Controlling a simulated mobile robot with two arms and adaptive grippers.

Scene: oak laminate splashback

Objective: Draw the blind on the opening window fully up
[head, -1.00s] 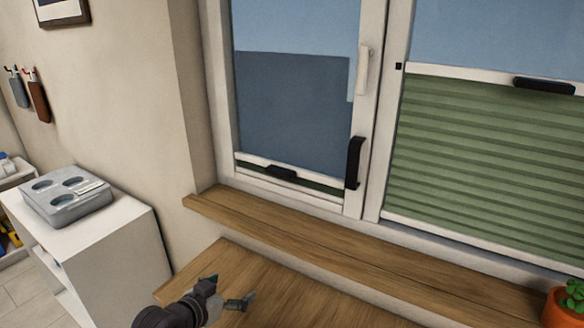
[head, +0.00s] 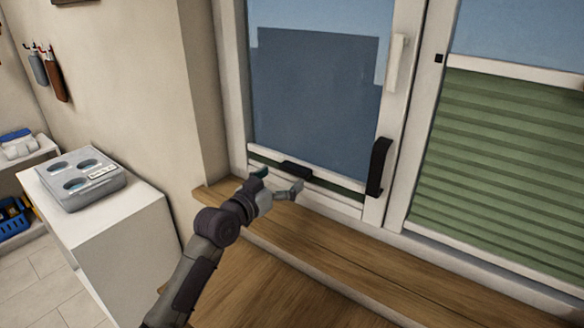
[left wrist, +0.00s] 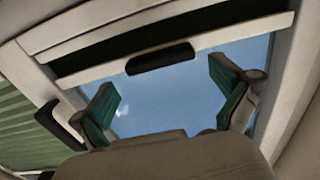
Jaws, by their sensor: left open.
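My left gripper (head: 281,180) is open and empty, just in front of the rail near the grip. In the left wrist view its green-padded fingers (left wrist: 168,104) stand apart, with the grip above the gap between them and no contact visible. My right gripper is not in view.
A black handle (head: 379,167) stands upright on the frame right of the left window. A pleated green blind (head: 490,170) covers the lower right window. The wooden sill (head: 370,260) is clear. A white cabinet (head: 120,220) with a grey box stands left.

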